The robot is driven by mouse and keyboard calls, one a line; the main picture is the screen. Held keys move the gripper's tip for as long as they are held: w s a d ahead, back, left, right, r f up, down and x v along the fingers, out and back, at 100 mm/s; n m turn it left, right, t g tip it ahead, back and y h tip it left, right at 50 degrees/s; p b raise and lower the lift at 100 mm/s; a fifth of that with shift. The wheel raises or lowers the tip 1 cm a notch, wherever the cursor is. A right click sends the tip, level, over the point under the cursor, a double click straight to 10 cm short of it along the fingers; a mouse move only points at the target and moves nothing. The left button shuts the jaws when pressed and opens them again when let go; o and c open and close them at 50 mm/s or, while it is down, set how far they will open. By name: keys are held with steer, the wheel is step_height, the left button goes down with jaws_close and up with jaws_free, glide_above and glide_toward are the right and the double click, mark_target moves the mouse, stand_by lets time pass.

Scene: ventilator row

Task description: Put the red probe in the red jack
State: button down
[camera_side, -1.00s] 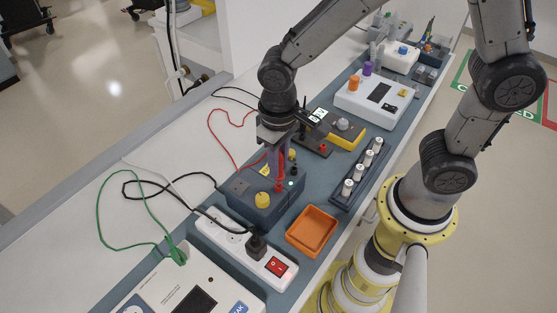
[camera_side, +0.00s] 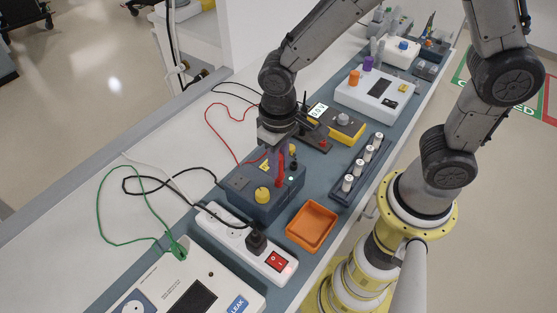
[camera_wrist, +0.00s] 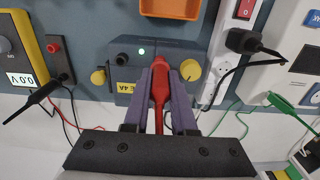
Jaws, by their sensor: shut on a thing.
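The red probe (camera_wrist: 160,88) stands between the two purple fingers of my gripper (camera_wrist: 161,95), which is shut on it. In the side view the probe (camera_side: 281,163) is upright over the dark grey-blue box (camera_side: 240,201). Its lower end is at the box's top face, but I cannot tell whether it is seated. No red jack shows on the box; the spot under the probe is hidden. A black jack (camera_wrist: 121,58) and a green light (camera_wrist: 141,51) lie left of the probe in the wrist view. Another red socket (camera_wrist: 54,47) is on a black plate beside the meter.
Yellow knobs (camera_wrist: 98,77) and (camera_wrist: 190,69) flank the probe on the box. A black probe (camera_wrist: 38,97) rests by the meter (camera_wrist: 20,55). An orange tray (camera_side: 330,213) and white power strip (camera_side: 213,231) are close by. Red and black leads loop over the bench's left side.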

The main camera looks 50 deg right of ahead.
steer(key=c, duration=0.7)
jaws_free()
steer(key=shift+o, duration=0.2)
steer(key=shift+r, duration=0.1)
steer(key=d+r+m+t, duration=0.1)
steer(key=d+r, duration=0.1)
steer(key=r, duration=0.7)
steer(key=d+r, duration=0.2)
steer(key=r, duration=0.6)
steer(key=s+d+n+t, duration=0.1)
steer(key=s+d+t, duration=0.3)
steer(key=s+d, duration=0.4)
steer(key=shift+s+d+f+t, duration=0.15)
steer(key=shift+s+d+t, duration=0.15)
steer(key=shift+s, duration=1.4)
